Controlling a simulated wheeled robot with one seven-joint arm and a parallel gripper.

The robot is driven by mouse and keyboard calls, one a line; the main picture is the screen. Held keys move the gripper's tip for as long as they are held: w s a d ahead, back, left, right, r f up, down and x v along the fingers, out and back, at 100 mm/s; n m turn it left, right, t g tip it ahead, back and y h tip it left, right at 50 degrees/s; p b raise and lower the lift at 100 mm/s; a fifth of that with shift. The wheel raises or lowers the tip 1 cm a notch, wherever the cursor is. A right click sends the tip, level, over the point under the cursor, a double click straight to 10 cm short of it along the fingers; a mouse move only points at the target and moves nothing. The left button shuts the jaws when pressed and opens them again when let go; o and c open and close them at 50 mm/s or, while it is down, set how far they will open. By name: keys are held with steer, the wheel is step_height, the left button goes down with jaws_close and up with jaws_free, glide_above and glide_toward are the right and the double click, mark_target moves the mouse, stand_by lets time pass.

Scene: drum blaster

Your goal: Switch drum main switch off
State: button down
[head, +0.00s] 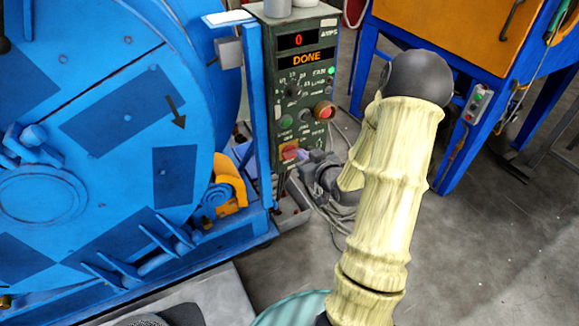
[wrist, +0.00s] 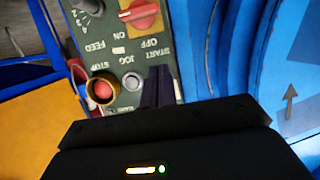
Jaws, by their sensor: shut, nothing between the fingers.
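The drum main switch is a red rotary knob on a yellow plate, low on the green control panel. It shows in the head view (head: 289,151) and at the top of the wrist view (wrist: 139,13), where upside-down ON and OFF labels sit beside it. Its handle lies roughly across the wrist picture, slightly slanted. My gripper (wrist: 158,82) is shut and empty, its dark fingers pointing toward the panel below the knob in the wrist view. In the head view my gripper (head: 306,158) is just right of the knob, partly hidden by my arm. I cannot tell whether it touches anything.
The panel (head: 277,75) shows 0 and DONE on its displays. A red stop button (wrist: 103,90) in a yellowish collar is close to my fingers. The blue drum machine (head: 120,110) stands left. An orange cabinet (head: 455,30) on blue legs stands right. Grey floor is open at right.

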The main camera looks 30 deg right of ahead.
mark_target(283, 139)
steer(key=shift+d+f, duration=0.2)
steer(key=shift+d, duration=0.05)
steer(key=b+x, duration=0.2)
steer(key=x, duration=0.8)
steer(key=shift+w+f, duration=0.1)
steer(key=shift+w, duration=0.1)
step_height(283, 139, down, 4)
steer(key=shift+s+r+b, duration=0.15)
steer(key=shift+r+b, duration=0.05)
steer(key=shift+b, duration=0.5)
